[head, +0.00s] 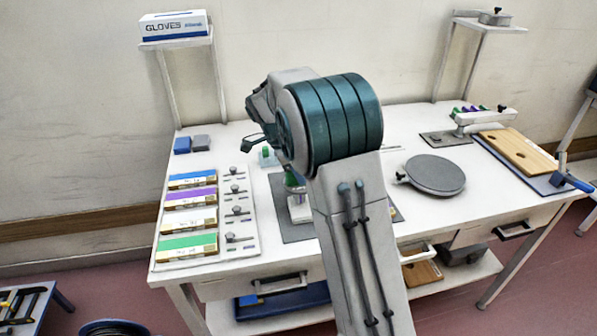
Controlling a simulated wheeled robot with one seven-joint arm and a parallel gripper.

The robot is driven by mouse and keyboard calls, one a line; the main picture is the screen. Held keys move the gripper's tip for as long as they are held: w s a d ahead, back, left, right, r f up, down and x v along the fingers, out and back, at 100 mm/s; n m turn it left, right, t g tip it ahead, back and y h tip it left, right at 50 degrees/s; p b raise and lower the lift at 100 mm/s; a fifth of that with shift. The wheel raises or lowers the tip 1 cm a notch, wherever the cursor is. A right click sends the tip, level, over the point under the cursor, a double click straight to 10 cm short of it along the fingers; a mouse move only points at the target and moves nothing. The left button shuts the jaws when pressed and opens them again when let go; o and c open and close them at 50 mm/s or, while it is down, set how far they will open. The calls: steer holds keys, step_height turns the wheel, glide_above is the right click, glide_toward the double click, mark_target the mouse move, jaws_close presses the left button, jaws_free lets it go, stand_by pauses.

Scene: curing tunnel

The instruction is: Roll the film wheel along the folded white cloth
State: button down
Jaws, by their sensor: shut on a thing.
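My arm (335,120) fills the middle of the head view and hides the centre of the table. My gripper cannot be made out behind it. I cannot identify the film wheel in the gripper for certain. A small green part (293,179) shows just left of my arm, above a whitish-grey object on a dark mat (297,233). I cannot tell whether it belongs to the wheel. The folded white cloth cannot be told apart from the white table and is perhaps hidden behind my arm.
A glove box (174,25) stands on the left shelf.

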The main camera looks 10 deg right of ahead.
steer(key=shift+w, duration=0.5)
steer(key=shift+r, duration=0.15)
steer(key=shift+r+p, duration=0.7)
steer(key=shift+r, duration=0.2)
steer(key=shift+s+f+b, duration=0.15)
steer(key=shift+s+b, duration=0.5)
steer(key=shift+s, duration=0.05)
steer(key=s+b, duration=0.2)
steer(key=s, duration=0.3)
steer(key=shift+b, duration=0.4)
steer(key=shift+f+b, duration=0.9)
steer(key=shift+b, duration=0.05)
stand_by(1.3)
